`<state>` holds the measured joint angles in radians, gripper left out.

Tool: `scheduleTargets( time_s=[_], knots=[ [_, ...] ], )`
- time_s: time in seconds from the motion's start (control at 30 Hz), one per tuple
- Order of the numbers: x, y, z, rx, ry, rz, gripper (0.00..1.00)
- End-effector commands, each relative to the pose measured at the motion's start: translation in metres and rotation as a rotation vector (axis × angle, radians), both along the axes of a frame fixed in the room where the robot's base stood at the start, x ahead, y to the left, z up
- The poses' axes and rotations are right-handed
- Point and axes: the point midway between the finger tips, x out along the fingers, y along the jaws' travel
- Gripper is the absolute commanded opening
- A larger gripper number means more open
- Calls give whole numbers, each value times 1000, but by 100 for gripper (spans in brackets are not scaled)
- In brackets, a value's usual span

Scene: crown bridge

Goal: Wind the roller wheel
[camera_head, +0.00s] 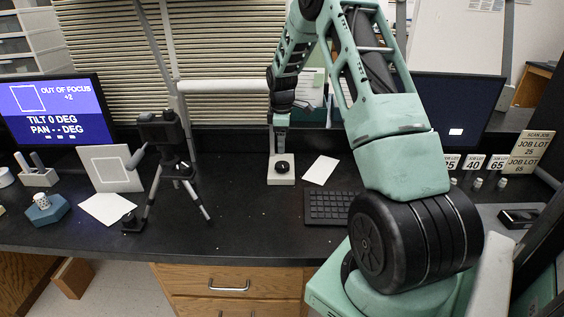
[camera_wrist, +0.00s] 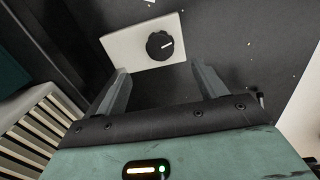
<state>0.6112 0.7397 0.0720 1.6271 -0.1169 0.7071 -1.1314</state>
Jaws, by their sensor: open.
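A round black knob (camera_wrist: 159,45) with a white line mark sits on a white rectangular plate (camera_wrist: 118,44). I take this knob to be the roller wheel. In the head view the knob (camera_head: 281,168) and its pale base (camera_head: 281,180) are on the black counter, in front of my gripper (camera_head: 281,148). In the wrist view my gripper (camera_wrist: 160,67) is open. Its two grey fingers are apart, with nothing between them. The knob lies just beyond the fingertips, between their lines. I cannot tell its height gap from the fingers.
A white paper (camera_head: 320,169) and a black keyboard (camera_head: 331,207) lie right of the base. A camera on a tripod (camera_head: 170,150) stands to the left. The monitor (camera_head: 62,110) reads "OUT OF FOCUS +2", "TILT 0 DEG" and "PAN -- DEG".

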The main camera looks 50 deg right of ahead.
Motion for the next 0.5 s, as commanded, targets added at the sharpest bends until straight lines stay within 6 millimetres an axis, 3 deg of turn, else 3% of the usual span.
scheduleTargets(
  time_s=[0.3,0.5],
  knots=[
    [3,-3,-64,2,1,0,71],
    [4,-5,-89,1,1,0,71]
  ],
)
